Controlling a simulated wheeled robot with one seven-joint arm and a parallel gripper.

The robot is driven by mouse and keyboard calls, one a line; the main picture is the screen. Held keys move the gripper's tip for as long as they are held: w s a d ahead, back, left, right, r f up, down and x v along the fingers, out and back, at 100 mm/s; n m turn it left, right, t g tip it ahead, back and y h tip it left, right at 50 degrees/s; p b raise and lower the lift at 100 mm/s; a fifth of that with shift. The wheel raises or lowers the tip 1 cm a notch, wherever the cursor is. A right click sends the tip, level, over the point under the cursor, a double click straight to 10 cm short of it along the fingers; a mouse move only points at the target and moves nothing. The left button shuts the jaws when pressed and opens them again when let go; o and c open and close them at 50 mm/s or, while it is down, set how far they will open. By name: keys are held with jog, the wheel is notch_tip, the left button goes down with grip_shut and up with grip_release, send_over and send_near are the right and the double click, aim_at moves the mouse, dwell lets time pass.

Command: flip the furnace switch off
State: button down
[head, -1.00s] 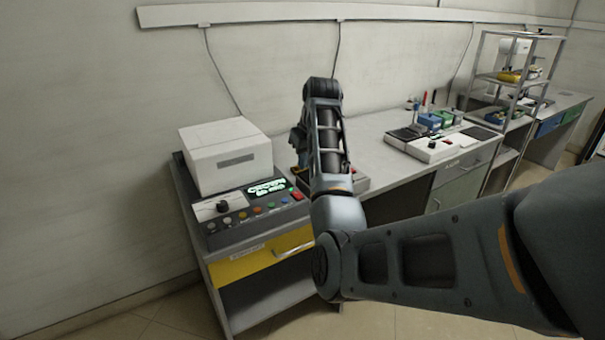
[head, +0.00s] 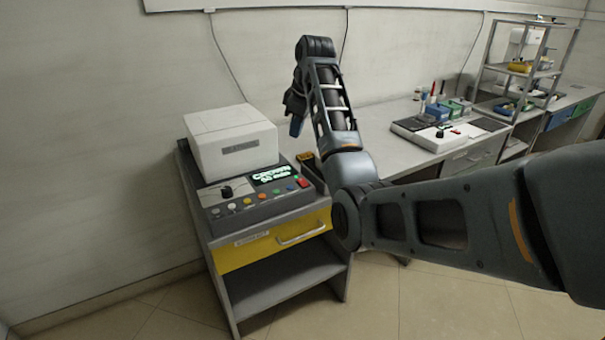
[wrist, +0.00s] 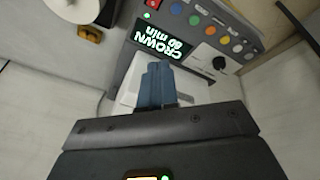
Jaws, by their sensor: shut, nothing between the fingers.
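The furnace is a white box (head: 237,143) on a dark base with a sloped control panel (head: 262,204). A black switch knob (head: 226,190) sits on a white plate at the panel's left; it also shows in the wrist view (wrist: 219,63), right of my fingers. A lit green display reading CROWN (head: 272,174) and a row of coloured buttons are beside it. My gripper (head: 296,125) is above and right of the furnace, blue fingers down and apart from the switch. In the wrist view the fingers (wrist: 157,84) are together and empty.
The furnace stands on a bench with a yellow drawer (head: 270,246). A dark item with a yellow part (head: 308,158) is right of the furnace, partly hidden by my arm. A white device (head: 439,136) and a metal shelf (head: 518,70) are farther right. The wall is behind.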

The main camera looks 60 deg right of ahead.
aim_at(301, 180)
jog(key=shift+s+d+f+n+g+y+b, duration=0.1)
jog(key=shift+s+d+f+n+g+b, duration=0.2)
jog(key=shift+n, duration=1.45)
jog(key=shift+s+d+f+n+g+y+b, duration=0.1)
jog(key=shift+d+f+n+g+b, duration=0.35)
jog(key=shift+n, duration=1.25)
jog(key=shift+s+d+f+n+g+y+b, duration=0.15)
jog(key=shift+d+n+g+b, duration=0.25)
jog(key=shift+n, duration=1.35)
jog(key=shift+f, duration=0.15)
jog(key=f, duration=0.4)
jog(key=w+f, duration=0.1)
jog(key=f, duration=0.8)
jog(key=shift+w+d+f, duration=0.15)
jog(key=shift+d+f, duration=0.2)
jog(key=shift+d, duration=0.05)
jog(key=shift+f, duration=0.1)
jog(key=shift+f, duration=0.2)
